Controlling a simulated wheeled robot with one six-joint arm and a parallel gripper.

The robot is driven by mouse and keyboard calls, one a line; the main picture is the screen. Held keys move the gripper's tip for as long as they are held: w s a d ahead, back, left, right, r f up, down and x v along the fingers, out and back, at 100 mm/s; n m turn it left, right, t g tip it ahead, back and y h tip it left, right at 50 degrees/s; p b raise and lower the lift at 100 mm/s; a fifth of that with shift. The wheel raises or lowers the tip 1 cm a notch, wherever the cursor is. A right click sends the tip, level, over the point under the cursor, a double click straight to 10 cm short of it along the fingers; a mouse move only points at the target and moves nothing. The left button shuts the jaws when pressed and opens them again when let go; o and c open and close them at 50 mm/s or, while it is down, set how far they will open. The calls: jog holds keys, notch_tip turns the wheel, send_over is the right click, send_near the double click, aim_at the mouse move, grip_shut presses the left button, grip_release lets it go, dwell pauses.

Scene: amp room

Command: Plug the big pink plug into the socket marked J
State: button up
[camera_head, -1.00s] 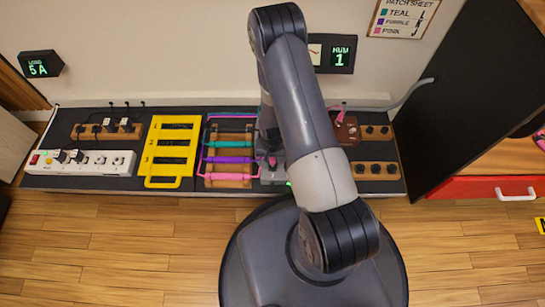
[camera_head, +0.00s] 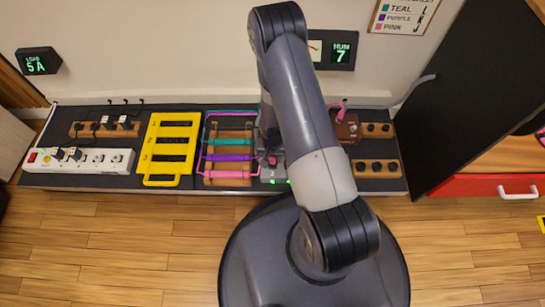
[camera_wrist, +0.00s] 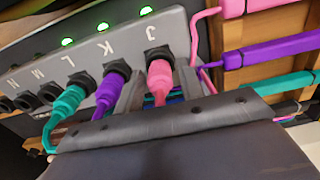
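In the wrist view, a grey panel (camera_wrist: 100,50) carries a row of sockets marked J, K, L, M and N. The big pink plug (camera_wrist: 160,74) sits in the socket marked J (camera_wrist: 160,53), with a green light lit above it. My gripper (camera_wrist: 158,90) has one finger on each side of the pink plug. Small gaps show between fingers and plug, so it looks open. A purple plug (camera_wrist: 107,92) is in K and a teal plug (camera_wrist: 68,102) in L. In the head view my arm hides most of the panel (camera_head: 272,179).
Teal, purple and pink cables cross a wooden rack (camera_head: 228,181) left of the panel. A yellow rack (camera_head: 167,180) and a white power strip (camera_head: 80,160) stand farther left. A brown box (camera_head: 349,131) with a pink plug stands at right, near a large black board (camera_head: 480,95).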

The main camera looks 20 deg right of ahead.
jog(key=shift+o, duration=1.1)
notch_tip(320, 180, up, 11)
jog(key=p, duration=0.3)
jog(key=shift+p, duration=0.4)
jog(key=shift+f, duration=0.1)
notch_tip(320, 180, down, 10)
jog(key=b, duration=0.3)
jog(key=shift+r+p, duration=0.4)
jog(key=shift+r, duration=0.1)
jog(key=shift+f, duration=0.1)
